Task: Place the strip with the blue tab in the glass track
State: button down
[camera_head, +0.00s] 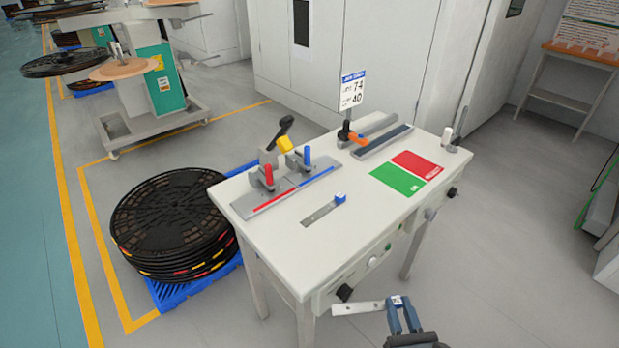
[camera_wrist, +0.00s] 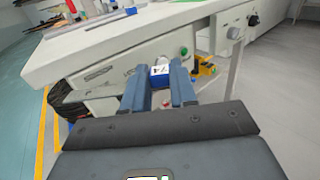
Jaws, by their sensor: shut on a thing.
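My gripper (camera_head: 403,314) is shut on a grey strip with a blue tab (camera_wrist: 160,71) bearing a white label. It is held off the near edge of the table, and the strip (camera_head: 356,307) points left in the head view. A second grey strip (camera_head: 318,215) with a blue tab (camera_head: 340,198) lies on the table top. At the back of the table are a dark-topped track (camera_head: 383,142) and a lighter grey track (camera_head: 376,126). I cannot tell which track is glass.
The white table (camera_head: 300,265) carries a red-handled clamp (camera_head: 268,176), a blue-handled clamp (camera_head: 307,157), a green and red mat (camera_head: 398,182) and a numbered sign (camera_head: 352,90). Black reels (camera_head: 170,220) are stacked on a blue pallet at left. The table's front middle is mostly clear.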

aim_at(389, 137)
jog(key=i+l+z, duration=0.25)
jog(key=l, duration=0.35)
jog(key=i+l+z, duration=0.2)
jog(key=i+l, duration=0.3)
